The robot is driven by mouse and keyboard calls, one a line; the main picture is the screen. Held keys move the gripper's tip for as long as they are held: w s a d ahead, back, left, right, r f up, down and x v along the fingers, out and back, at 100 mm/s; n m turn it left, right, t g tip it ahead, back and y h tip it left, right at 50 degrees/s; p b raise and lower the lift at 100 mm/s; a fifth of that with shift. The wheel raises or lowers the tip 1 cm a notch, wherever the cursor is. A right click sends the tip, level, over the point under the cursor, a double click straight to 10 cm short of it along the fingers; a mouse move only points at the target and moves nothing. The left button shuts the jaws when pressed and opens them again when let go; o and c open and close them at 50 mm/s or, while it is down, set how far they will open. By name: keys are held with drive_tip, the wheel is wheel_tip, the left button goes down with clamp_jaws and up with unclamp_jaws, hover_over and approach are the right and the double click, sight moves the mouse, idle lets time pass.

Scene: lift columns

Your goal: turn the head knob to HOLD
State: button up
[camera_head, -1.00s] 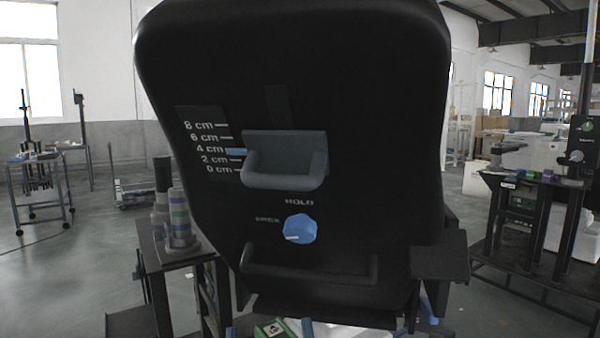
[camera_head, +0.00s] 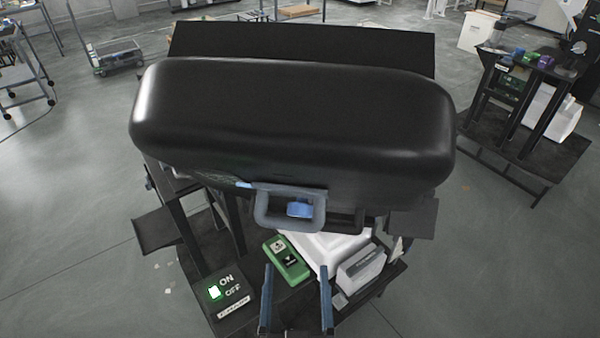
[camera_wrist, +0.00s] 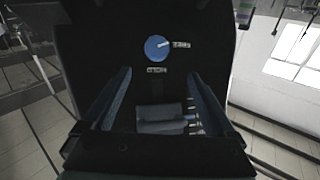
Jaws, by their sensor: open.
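The blue head knob (camera_wrist: 158,48) sits on the black column head (camera_wrist: 100,40) and shows upside down in the wrist view. Its white mark points toward the side label (camera_wrist: 181,45), away from the label (camera_wrist: 156,70) on the handle side, which reads HOLD in the earlier head view. In the head view my gripper (camera_head: 297,270) is below the handle.
The grey handle also shows in the wrist view (camera_wrist: 160,118), between my fingers. Under the head are a green box (camera_head: 287,258), a white box (camera_head: 362,268) and an ON/OFF switch panel (camera_head: 228,295). Another dark stand (camera_head: 520,110) is at right.

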sight(301, 208)
drive_tip(key=shift+s+d+r+g+p, duration=0.15)
drive_tip(key=shift+r+g+p, duration=0.2)
drive_tip(key=shift+p, duration=0.4)
drive_tip(key=w+p, duration=0.1)
drive_tip(key=w, duration=0.5)
drive_tip(key=w+p, duration=0.1)
drive_tip(key=w, duration=0.5)
drive_tip(key=shift+w+d+p, duration=0.2)
drive_tip(key=shift+w+p, duration=0.2)
drive_tip(key=shift+f, duration=0.1)
drive_tip(key=c, duration=1.4)
